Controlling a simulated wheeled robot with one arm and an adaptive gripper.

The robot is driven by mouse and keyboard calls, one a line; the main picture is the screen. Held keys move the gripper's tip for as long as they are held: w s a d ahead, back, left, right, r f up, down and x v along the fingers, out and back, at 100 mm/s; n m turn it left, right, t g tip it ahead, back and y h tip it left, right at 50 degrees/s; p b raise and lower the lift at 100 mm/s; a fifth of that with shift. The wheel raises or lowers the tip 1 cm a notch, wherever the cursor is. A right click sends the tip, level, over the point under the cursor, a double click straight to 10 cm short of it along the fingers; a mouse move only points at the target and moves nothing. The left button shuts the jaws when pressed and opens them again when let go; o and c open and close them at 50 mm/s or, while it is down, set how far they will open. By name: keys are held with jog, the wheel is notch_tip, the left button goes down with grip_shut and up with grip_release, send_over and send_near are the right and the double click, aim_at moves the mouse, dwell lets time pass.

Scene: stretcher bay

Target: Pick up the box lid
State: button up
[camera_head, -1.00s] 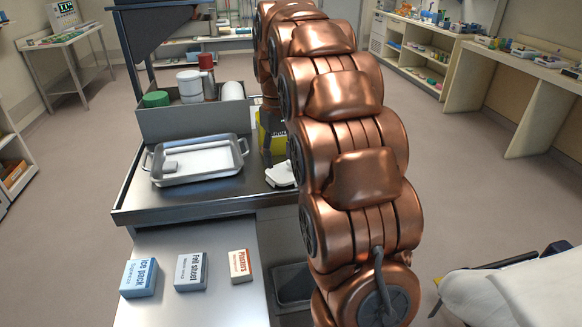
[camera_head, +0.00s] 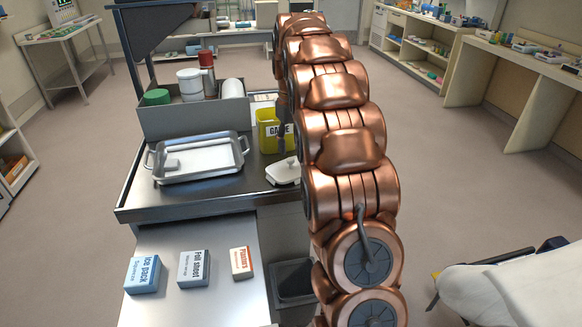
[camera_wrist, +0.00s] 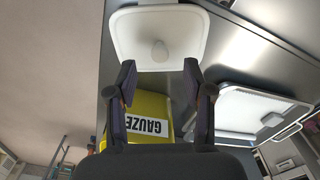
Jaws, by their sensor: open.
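The white box lid (camera_head: 284,173) with rounded corners lies on the metal cart top, right of the tray. It also shows in the wrist view (camera_wrist: 136,25), with its round knob facing the camera. A yellow box labelled GAUZE (camera_head: 268,143) stands just behind the lid; in the wrist view the yellow box (camera_wrist: 170,105) shows partly between and behind my fingers. My gripper (camera_wrist: 160,72) is open and empty, with the lid's knob just beyond and between the fingertips. In the head view my arm hides part of the gripper and the lid's right side.
A metal tray (camera_head: 160,178) with a small grey item stands left of the lid. Behind it, a grey bin (camera_head: 190,122) holds a green-lidded container and bottles. Ice pack, foil sheet and plasters boxes lie on the lower front shelf (camera_head: 215,301). A covered stretcher (camera_head: 510,295) is at the right.

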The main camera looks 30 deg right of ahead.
aim_at(291, 159)
jog(key=shift+w+f+p, duration=0.2)
jog(key=shift+f+p, duration=1.2)
jog(key=shift+f, duration=1.25)
jog(key=shift+c, duration=0.4)
grip_shut()
jog(key=shift+r, duration=0.1)
